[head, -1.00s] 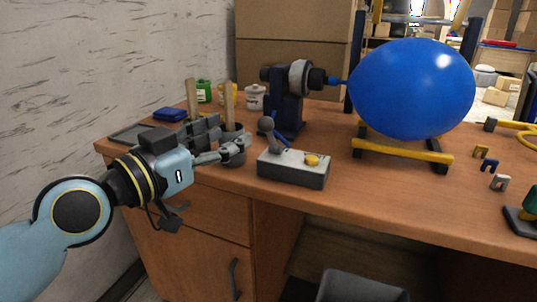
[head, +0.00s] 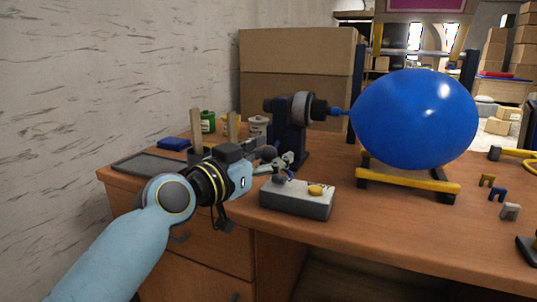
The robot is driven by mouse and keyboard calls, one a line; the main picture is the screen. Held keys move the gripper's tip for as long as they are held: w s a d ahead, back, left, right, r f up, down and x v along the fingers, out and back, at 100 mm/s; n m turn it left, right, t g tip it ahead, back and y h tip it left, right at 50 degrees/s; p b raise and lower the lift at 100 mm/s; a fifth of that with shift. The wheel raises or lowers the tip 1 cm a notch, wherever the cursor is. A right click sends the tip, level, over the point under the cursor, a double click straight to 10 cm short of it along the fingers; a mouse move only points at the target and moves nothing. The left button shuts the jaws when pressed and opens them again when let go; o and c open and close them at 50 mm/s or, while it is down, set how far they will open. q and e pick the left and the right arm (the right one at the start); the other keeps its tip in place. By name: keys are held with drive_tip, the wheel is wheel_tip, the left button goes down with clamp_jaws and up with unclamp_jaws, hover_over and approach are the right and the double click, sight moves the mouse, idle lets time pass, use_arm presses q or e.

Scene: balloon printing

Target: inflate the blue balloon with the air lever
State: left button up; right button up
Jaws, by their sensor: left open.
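The blue balloon (head: 415,118) is large and round. Its neck sits on the nozzle of the dark blue inflator (head: 290,125). The grey control box (head: 297,201) stands on the desk in front of the inflator, with a yellow button (head: 315,190) on top. The air lever (head: 280,177) rises from the left part of this box; its upper part is mostly hidden by the gripper. My left gripper (head: 283,160) is open, with its fingers at the lever, just above the box. I cannot tell whether they touch it. My right gripper is not in view.
A yellow-barred stand (head: 408,186) is under the balloon. Small clips (head: 498,194) lie to its right. Wooden handles (head: 196,128) stand in a holder behind my left arm, near a dark tray (head: 150,162). Cardboard boxes (head: 300,52) are behind.

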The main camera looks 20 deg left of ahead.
use_arm(q)
clamp_jaws()
idle(0.3)
